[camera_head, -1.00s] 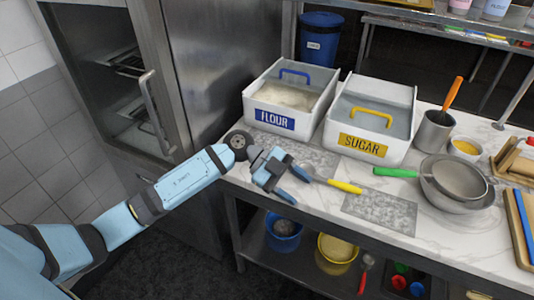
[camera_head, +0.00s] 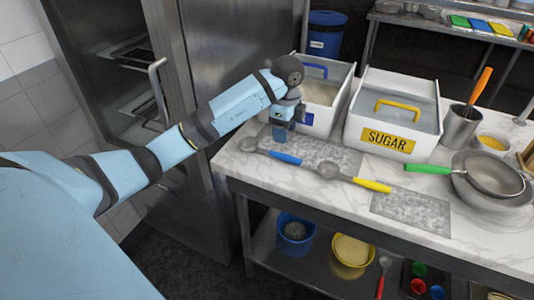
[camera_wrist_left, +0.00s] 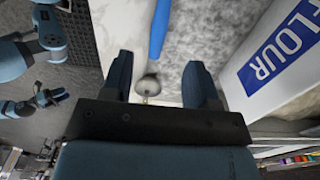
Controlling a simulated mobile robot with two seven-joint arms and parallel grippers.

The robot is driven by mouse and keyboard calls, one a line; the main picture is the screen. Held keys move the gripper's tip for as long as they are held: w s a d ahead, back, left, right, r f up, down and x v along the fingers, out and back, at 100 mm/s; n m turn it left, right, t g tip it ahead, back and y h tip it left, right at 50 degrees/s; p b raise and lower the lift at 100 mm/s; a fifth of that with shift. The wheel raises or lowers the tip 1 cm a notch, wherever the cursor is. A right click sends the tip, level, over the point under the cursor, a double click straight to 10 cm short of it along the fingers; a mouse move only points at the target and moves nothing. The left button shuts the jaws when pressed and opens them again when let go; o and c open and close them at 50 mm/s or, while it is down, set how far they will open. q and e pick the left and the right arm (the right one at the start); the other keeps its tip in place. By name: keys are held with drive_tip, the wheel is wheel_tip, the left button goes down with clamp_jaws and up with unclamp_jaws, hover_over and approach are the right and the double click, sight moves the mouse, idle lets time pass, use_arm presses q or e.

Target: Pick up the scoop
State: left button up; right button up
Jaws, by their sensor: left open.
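A scoop with a blue handle (camera_head: 286,158) and a round metal bowl lies on the counter in front of the flour bin. A second scoop with a yellow handle (camera_head: 372,185) lies to its right. My left gripper (camera_head: 281,130) is open, pointing down near the flour bin's front, beside the blue-handled scoop in the head view. A light-blue arm part of mine, seemingly the right gripper (camera_wrist_left: 32,102), shows at the left wrist view's left edge.
The flour bin (camera_wrist_left: 268,62) stands close beside the left gripper; the sugar bin (camera_head: 383,138) is to its right. A strainer with a green handle (camera_head: 428,169) rests over a bowl. A steel refrigerator (camera_head: 232,60) stands left of the counter.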

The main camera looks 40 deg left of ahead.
sight(283, 154)
use_arm(q)
wheel_tip(283, 154, down, 4)
drive_tip(key=shift+r, duration=0.2)
wheel_tip(283, 154, down, 4)
drive_tip(key=shift+d+f, duration=0.15)
drive_tip(key=shift+f, duration=0.5)
drive_tip(key=c, duration=1)
drive_tip(key=shift+r, duration=0.1)
